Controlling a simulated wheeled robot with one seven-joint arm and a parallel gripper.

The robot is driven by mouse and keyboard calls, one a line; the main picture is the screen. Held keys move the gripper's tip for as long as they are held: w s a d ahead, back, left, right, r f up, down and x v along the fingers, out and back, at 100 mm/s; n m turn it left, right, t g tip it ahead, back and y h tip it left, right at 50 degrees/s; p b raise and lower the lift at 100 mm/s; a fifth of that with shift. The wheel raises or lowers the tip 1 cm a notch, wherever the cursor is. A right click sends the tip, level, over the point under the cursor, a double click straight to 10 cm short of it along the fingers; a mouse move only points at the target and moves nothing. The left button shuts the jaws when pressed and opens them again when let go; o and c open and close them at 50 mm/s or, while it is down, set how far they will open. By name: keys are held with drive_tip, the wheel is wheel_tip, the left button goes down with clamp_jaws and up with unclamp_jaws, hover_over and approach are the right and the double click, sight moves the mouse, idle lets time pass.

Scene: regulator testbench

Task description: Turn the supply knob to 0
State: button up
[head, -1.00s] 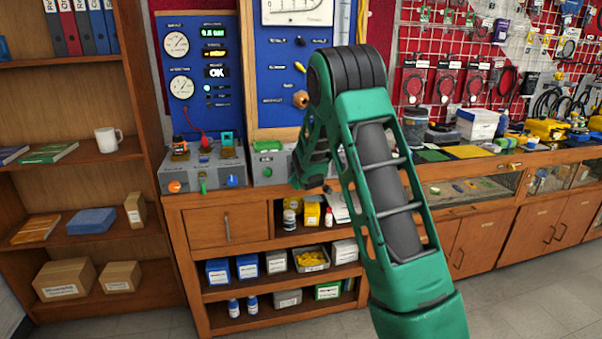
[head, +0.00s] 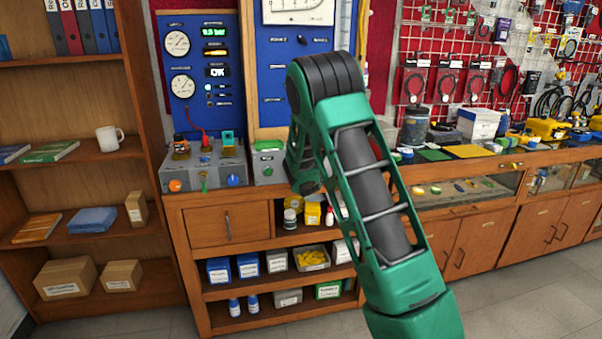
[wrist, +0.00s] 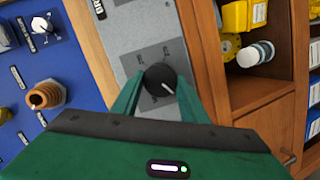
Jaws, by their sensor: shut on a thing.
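A round black knob (wrist: 160,77) with a white pointer line sits on a grey panel (wrist: 128,22) in the wrist view. Its line points to the lower right of that picture. The small marks around it are too blurred to read. My gripper (wrist: 163,72) is shut on this knob, with one green finger on each side. In the head view my green arm hides the knob and the gripper. A green display (head: 214,32) on the blue panel shows a small reading in bar.
Two round gauges (head: 177,42) are on the blue panel. A grey box with an orange knob and a blue knob (head: 234,180) stands on the bench. In the wrist view, a brass fitting (wrist: 46,95) is at left, with a shelf of bottles (wrist: 256,55) at right.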

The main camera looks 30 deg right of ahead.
drive_tip(key=shift+s+a+f, duration=0.1)
drive_tip(key=shift+a+f, duration=0.15)
drive_tip(key=shift+f, duration=0.15)
drive_tip(key=o, duration=1.1)
drive_tip(key=shift+d+r, duration=0.1)
drive_tip(key=shift+r, duration=0.1)
drive_tip(key=v, duration=1)
drive_tip(key=shift+s+r, duration=0.1)
drive_tip(key=shift+s, duration=0.1)
